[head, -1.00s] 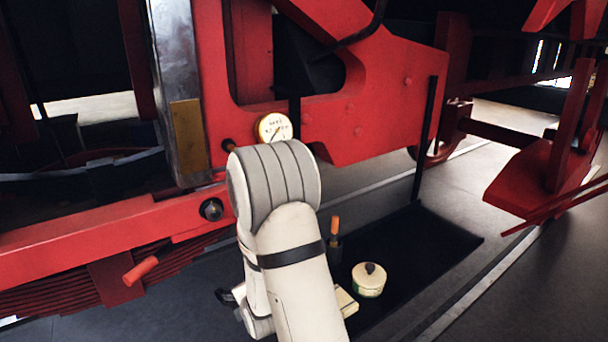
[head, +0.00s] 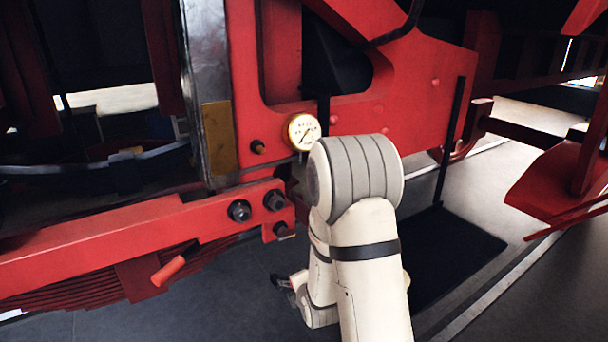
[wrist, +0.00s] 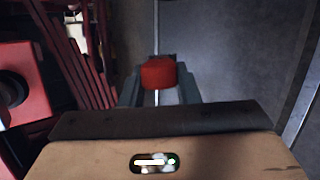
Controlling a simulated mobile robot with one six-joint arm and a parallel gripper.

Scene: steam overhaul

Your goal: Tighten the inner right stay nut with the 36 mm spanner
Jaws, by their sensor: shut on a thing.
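Dark nuts show on the end of the red bar in the head view: a left one (head: 239,211), a right one (head: 275,200) and a lower one (head: 281,230). I cannot tell which is the inner right stay nut. My gripper (head: 285,283) is low, below and right of these nuts, partly hidden by my arm. In the wrist view my gripper (wrist: 158,90) is shut on a red piece (wrist: 158,73) between its grey fingers. Its remainder is hidden, so I cannot confirm it is the 36 mm spanner. A dark round nut (wrist: 15,92) on a red block shows at left.
A round gauge (head: 302,131) and red frame plate (head: 400,100) stand behind my arm. A black mat (head: 455,250) lies on the floor at right. Open floor lies beyond it.

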